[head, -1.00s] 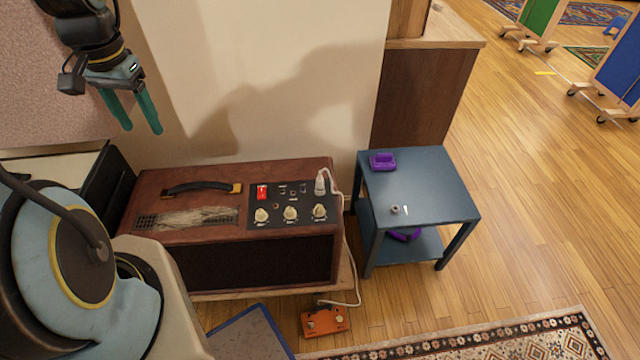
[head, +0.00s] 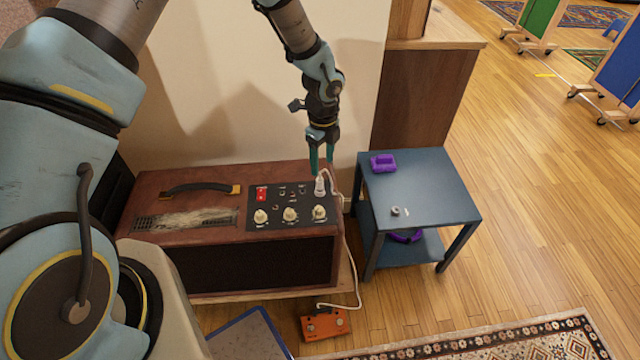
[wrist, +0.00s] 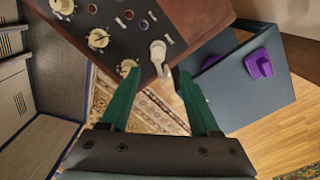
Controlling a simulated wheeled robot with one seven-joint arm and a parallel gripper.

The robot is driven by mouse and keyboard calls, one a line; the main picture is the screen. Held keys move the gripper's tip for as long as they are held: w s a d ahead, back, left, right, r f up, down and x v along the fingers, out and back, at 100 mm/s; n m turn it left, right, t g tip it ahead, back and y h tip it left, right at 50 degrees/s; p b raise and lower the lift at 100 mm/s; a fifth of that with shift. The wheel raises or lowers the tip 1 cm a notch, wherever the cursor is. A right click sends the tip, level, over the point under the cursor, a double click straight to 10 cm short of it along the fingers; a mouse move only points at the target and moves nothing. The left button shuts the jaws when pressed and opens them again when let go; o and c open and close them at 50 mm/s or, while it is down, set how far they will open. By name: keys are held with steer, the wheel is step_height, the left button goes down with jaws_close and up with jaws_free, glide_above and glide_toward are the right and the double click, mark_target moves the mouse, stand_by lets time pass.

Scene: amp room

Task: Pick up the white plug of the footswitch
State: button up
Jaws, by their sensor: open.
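The white plug (head: 320,186) stands upright in the control panel at the right end of the brown amplifier (head: 190,187). Its white cable (head: 346,240) runs down past the amplifier's right side to the orange footswitch (head: 326,325) on the floor. My gripper (head: 321,170) is open and points down, with its teal fingers just above the plug. In the wrist view the plug (wrist: 158,50) lies ahead of the fingertips, between their lines. My gripper (wrist: 160,72) is empty there. I cannot tell the exact gap to the plug.
Several cream knobs (head: 290,214) and a red switch (head: 261,193) sit near the plug on the panel. A blue-grey side table (head: 430,185) stands right of the amplifier with a purple object (head: 383,163) on it. A wall rises behind the amplifier.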

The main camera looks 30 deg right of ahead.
mark_target(320, 177)
steer(key=shift+w+a+f+p, duration=0.15)
steer(key=shift+f+p, duration=0.3)
steer(key=shift+f, duration=1.5)
steer(key=shift+a+f+p, duration=0.1)
steer(key=shift+f+p, duration=0.35)
steer(key=shift+f, duration=1.45)
steer(key=shift+c, duration=0.4)
jaws_close()
